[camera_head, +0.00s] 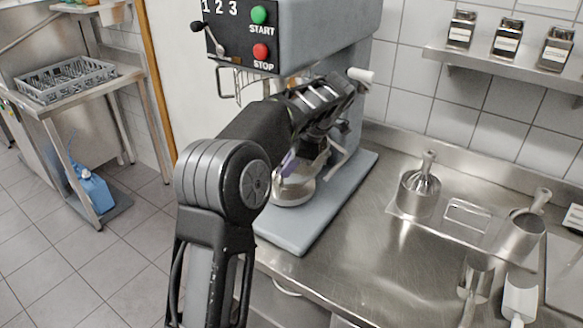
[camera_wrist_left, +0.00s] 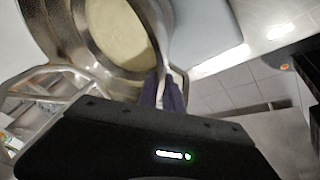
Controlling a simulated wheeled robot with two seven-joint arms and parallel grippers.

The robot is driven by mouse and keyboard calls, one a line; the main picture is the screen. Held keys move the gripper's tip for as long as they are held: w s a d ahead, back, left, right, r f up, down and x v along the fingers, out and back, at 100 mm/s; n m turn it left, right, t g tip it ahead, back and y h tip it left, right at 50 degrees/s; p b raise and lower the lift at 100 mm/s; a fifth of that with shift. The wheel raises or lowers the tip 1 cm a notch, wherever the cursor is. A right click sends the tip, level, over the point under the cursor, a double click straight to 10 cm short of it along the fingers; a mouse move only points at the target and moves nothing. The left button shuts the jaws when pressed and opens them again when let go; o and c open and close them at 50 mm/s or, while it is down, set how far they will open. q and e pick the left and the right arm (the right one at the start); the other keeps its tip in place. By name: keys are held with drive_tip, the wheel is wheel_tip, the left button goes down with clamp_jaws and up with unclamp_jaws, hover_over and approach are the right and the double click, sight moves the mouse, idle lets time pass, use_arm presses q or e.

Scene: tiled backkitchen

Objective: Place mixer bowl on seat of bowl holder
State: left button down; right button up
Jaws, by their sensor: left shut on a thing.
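The mixer bowl (camera_head: 294,190) is a shiny steel bowl at the mixer, low over its grey base plate (camera_head: 305,225). It holds something pale cream in the left wrist view, where its steel wall (camera_wrist_left: 88,22) fills the upper left. My left gripper (camera_head: 289,162) reaches in from above with purple fingertips at the bowl's near side. In the left wrist view the fingers (camera_wrist_left: 164,92) are shut on the bowl's rim. My arm hides much of the bowl and bowl holder, so I cannot tell whether the bowl touches its seat. My right gripper is out of view.
The mixer head (camera_head: 325,35) with START and STOP buttons overhangs the bowl. A wire guard (camera_head: 228,88) hangs below it. Steel utensils (camera_head: 420,190) stand on the counter at right. A spice shelf (camera_head: 500,68) is on the wall. The counter's near middle is clear.

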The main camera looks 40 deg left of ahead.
sight(282, 185)
use_arm(q)
drive_tip(key=shift+a+r, duration=0.1)
drive_tip(key=shift+r, duration=0.05)
drive_tip(key=shift+f+p, duration=0.7)
drive_tip(key=shift+f, duration=1)
drive_tip(key=c, duration=1.9)
unclamp_jaws()
drive_tip(key=shift+f, duration=0.2)
drive_tip(key=o, duration=0.4)
drive_tip(key=shift+c, duration=0.2)
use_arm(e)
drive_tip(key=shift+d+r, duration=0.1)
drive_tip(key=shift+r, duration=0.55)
use_arm(q)
drive_tip(key=shift+s+r, duration=0.1)
